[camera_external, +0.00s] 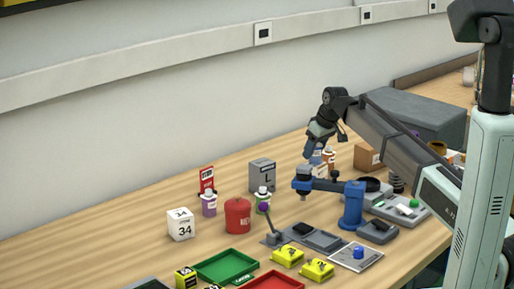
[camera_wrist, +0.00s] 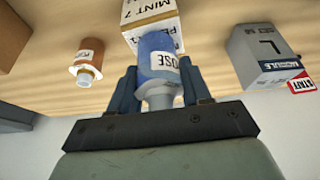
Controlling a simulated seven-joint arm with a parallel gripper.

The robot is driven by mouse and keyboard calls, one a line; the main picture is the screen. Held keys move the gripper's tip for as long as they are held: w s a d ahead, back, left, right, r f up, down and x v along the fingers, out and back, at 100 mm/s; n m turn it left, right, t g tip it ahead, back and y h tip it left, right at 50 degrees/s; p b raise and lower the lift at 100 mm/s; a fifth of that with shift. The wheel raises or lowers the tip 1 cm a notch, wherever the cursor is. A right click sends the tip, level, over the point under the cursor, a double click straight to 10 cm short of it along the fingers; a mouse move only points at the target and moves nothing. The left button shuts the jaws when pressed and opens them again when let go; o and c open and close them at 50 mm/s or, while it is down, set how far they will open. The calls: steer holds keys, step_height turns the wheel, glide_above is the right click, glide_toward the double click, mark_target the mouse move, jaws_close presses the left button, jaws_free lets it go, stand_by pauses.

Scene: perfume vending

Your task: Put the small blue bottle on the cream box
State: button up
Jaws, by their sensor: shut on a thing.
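The small blue bottle (camera_wrist: 160,62) with a white label is held between the two fingers of my gripper (camera_wrist: 158,78) in the wrist view. In the external view the blue bottle (camera_external: 312,154) hangs below my gripper (camera_external: 314,147), over the back of the table. The cream box (camera_wrist: 150,12), with printed lettering, lies just beyond the bottle's end in the wrist view, partly hidden by it. In the external view the cream box (camera_external: 320,171) shows partly, just below the bottle. I cannot tell whether bottle and box touch.
An orange-brown bottle (camera_wrist: 88,62) stands beside the box, close to my gripper; a grey box (camera_wrist: 262,55) is on the other side. A blue device (camera_external: 352,205) stands in front. A brown box (camera_external: 367,157) is to the right. Table between grey box and cream box is clear.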

steer(key=shift+f, duration=0.1)
steer(key=o, duration=1)
steer(key=shift+o, duration=0.2)
steer(key=v, duration=1.2)
